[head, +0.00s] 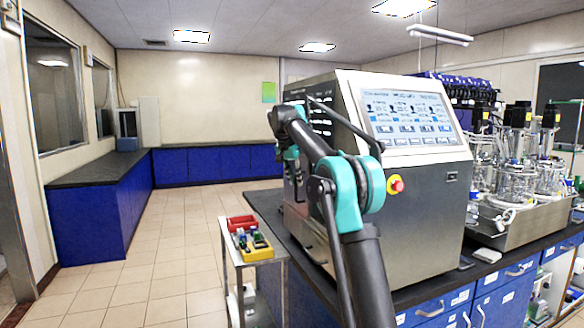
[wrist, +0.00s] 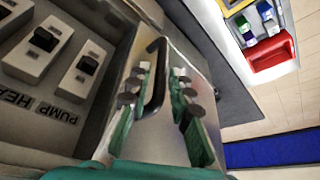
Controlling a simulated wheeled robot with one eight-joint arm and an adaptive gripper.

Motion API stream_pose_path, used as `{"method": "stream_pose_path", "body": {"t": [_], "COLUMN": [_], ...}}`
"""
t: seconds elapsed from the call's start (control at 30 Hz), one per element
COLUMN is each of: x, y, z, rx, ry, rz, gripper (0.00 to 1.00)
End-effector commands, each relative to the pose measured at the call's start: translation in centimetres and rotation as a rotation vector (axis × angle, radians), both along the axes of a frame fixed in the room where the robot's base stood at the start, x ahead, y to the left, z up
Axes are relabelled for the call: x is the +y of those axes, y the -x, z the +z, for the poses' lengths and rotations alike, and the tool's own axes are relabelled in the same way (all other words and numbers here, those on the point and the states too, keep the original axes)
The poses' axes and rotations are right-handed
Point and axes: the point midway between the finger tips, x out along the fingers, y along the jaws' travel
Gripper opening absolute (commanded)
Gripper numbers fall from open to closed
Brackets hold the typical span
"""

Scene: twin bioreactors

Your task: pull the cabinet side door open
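The cabinet (head: 425,205) is a grey metal box with a lit, sloping screen on its front. Its left side is partly hidden behind my arm in the head view. In the wrist view a smooth metal side door (wrist: 206,78) carries a black bar handle (wrist: 157,80). My gripper (wrist: 162,100) has its green fingers with dark pads on either side of this handle. The fingers are apart, with gaps showing beside the bar. In the head view my gripper is mostly hidden behind my arm. I cannot tell whether the door stands ajar.
Switches (wrist: 62,55), one labelled PUMP, sit left of the handle. A small trolley (head: 254,252) with a red bin (head: 242,222) and a yellow bin stands left of the bench. Glass vessels (head: 518,180) stand right of the cabinet. The tiled floor (head: 165,245) at left is clear.

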Motion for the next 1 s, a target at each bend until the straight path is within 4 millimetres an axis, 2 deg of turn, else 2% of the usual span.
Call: {"method": "stream_pose_path", "body": {"t": [0.2, 0.5, 0.7, 1.0], "x": [1.0, 2.1, 2.3, 2.4], "y": [1.4, 2.6, 3.0, 3.1], "z": [4.2, 8.1, 9.2, 9.3], "rx": [0.0, 0.0, 0.0, 0.0], "ry": [0.0, 0.0, 0.0, 0.0], "rz": [0.001, 0.0, 0.0, 0.0], "gripper": [0.2, 0.2, 0.2, 0.2]}}
